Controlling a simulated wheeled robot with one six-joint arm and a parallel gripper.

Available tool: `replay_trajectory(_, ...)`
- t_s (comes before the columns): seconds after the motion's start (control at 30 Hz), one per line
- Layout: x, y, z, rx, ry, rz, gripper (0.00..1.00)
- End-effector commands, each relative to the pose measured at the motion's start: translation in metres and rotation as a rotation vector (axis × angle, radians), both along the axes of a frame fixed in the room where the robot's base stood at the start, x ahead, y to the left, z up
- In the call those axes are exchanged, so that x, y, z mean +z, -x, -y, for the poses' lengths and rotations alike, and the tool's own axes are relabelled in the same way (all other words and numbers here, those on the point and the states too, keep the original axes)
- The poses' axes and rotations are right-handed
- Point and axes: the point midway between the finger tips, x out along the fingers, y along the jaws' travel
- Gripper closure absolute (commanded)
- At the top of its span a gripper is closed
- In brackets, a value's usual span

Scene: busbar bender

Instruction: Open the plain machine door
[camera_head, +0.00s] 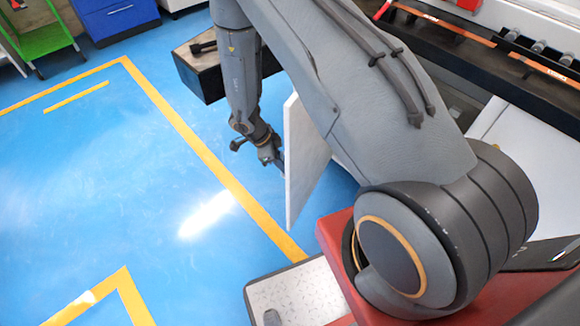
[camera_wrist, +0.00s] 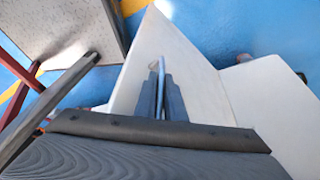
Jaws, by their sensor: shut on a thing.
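The plain machine door (camera_head: 304,160) is a white panel in the middle of the head view. It stands swung out from the machine, with blue floor showing behind it. The door also fills the middle of the wrist view (camera_wrist: 190,50). My gripper (camera_head: 279,160) is at the door's left face, and its fingers (camera_wrist: 160,85) lie close together against the panel in the wrist view. They are shut on the door handle, which is mostly hidden between them. My arm covers part of the door and its hinge side in the head view.
A white machine panel (camera_wrist: 280,105) stands right of the door. A dark box with a pale top (camera_head: 200,60) is behind my forearm. A green cart (camera_head: 42,38) and blue cabinet (camera_head: 115,18) stand far left. The blue floor left of the door is clear.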

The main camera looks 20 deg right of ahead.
Motion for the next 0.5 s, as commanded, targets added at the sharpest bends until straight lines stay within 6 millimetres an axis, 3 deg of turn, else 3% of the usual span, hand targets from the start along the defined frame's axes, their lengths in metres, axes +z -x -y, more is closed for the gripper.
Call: replay_trajectory(0.5,-0.0019,-0.0026,-0.0027,-0.013,-0.002,-0.005,1.0)
